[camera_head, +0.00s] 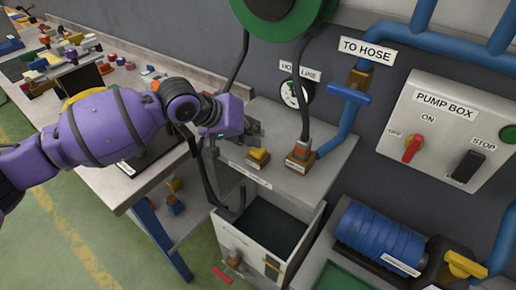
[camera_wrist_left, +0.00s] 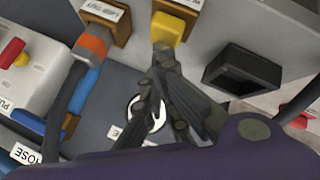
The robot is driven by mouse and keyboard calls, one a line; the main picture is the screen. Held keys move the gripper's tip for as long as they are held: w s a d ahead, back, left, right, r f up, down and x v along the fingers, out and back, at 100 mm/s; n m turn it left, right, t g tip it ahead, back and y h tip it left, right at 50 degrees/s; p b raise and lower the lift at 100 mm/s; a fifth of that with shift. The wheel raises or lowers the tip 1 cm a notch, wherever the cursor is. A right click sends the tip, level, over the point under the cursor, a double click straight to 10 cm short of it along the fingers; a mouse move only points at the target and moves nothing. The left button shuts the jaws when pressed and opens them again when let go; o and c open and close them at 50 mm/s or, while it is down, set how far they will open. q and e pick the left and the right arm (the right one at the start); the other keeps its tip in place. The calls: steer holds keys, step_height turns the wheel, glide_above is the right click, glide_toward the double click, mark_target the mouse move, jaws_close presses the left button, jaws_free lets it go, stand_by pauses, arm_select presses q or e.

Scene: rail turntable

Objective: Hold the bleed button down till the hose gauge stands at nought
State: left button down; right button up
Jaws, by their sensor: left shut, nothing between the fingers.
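The yellow bleed button (camera_head: 258,156) sits on a brown base on the grey bench top. It also shows in the left wrist view (camera_wrist_left: 170,27). My left gripper (camera_head: 252,133) is shut and empty, just behind and left of the button in the head view. In the left wrist view its dark fingertips (camera_wrist_left: 163,52) overlap the button's near edge; I cannot tell whether they touch it or press it. The round white hose gauge (camera_head: 292,93) is on the wall, partly covered by a hose; its needle is too small to read. My right gripper is not in view.
An orange-and-brown hose fitting (camera_head: 300,155) stands right of the button, with a dark hose rising from it. A blue valve handle (camera_head: 348,95) and the pump box (camera_head: 450,122) are on the wall. An open white bin (camera_head: 242,240) stands below the bench front.

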arm_select(q)
steer(key=shift+f, duration=0.55)
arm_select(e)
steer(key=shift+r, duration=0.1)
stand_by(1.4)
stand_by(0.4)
arm_select(q)
steer(key=shift+r+p, duration=0.7)
steer(key=shift+r, duration=0.25)
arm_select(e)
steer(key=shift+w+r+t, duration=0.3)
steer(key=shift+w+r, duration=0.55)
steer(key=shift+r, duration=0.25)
arm_select(q)
step_height(320, 180, up, 5)
steer(key=shift+r+p, duration=0.1)
steer(key=shift+p, duration=1.15)
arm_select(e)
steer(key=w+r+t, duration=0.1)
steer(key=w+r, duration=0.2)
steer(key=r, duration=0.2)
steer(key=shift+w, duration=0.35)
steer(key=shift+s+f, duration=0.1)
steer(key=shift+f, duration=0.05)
